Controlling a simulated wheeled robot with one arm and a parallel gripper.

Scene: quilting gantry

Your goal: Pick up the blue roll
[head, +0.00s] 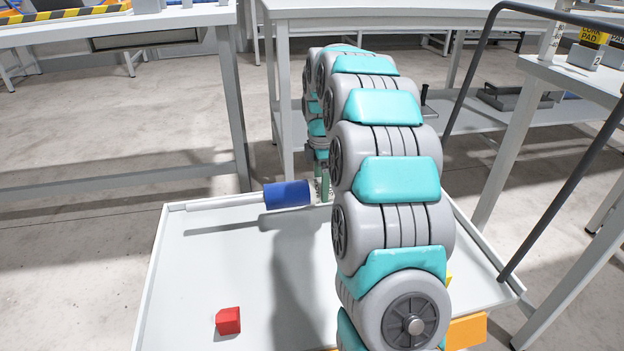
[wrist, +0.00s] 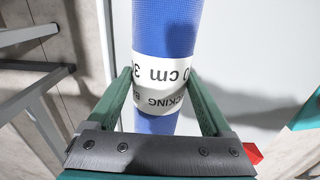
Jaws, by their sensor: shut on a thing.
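The blue roll (head: 287,194) lies roughly level near the far edge of the grey tray (head: 200,270). A pale thin rod (head: 222,202) extends left in line with it. Their shadows fall apart from them on the tray floor, so the roll appears raised above it. In the wrist view the blue roll (wrist: 166,28) has a white printed label and sits between the two green fingers. My gripper (wrist: 165,75) is shut on it around the label. In the head view my gripper (head: 323,188) is at the roll's right end, partly hidden by my arm.
A red block (head: 228,321) lies in the tray's near left part. An orange piece (head: 467,331) shows at the near right, partly hidden by my arm. White tables (head: 110,28) stand beyond and at the right. A dark bent handle rail (head: 478,50) rises at the right.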

